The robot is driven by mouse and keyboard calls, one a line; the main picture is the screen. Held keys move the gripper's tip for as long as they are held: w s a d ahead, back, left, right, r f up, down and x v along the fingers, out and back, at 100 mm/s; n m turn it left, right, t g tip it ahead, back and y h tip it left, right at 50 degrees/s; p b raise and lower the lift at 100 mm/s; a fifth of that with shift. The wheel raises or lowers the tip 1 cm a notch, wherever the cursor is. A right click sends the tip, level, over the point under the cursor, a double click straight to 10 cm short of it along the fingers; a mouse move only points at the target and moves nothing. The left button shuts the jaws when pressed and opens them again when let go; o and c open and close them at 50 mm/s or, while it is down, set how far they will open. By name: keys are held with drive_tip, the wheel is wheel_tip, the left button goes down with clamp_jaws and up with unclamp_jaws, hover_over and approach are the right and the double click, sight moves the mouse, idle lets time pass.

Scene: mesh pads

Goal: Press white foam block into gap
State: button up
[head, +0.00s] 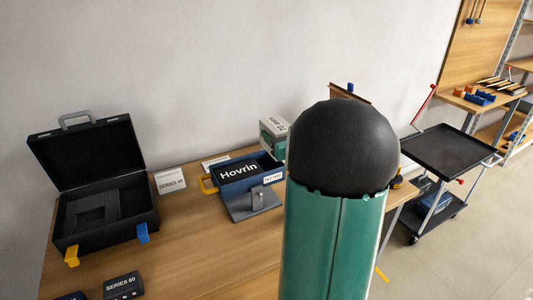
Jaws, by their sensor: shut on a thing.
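An open black case (88,152) stands on the left of the wooden table, its lid raised against the wall side. Its dark insert (130,204) has a rectangular recess (91,213) that looks empty. I cannot pick out a white foam block for sure. My gripper is not in view, nor is anything it holds. A large black dome on a green cylinder, part of my own arm, fills the middle right and hides part of the table.
A white box marked SERIES-40 (171,182) stands right of the case. Dark SERIES 60 box (123,285) lies at the front. A black cart (450,151) stands beyond the table. Table middle is clear.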

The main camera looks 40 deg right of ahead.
drive_tip(key=w+d+f, duration=0.4)
drive_tip(key=w+f, duration=0.4)
drive_tip(key=f, duration=0.3)
drive_tip(key=shift+w+d, duration=0.3)
drive_tip(key=shift+f, duration=0.7)
drive_tip(key=o, duration=1)
drive_tip(key=shift+r, duration=0.15)
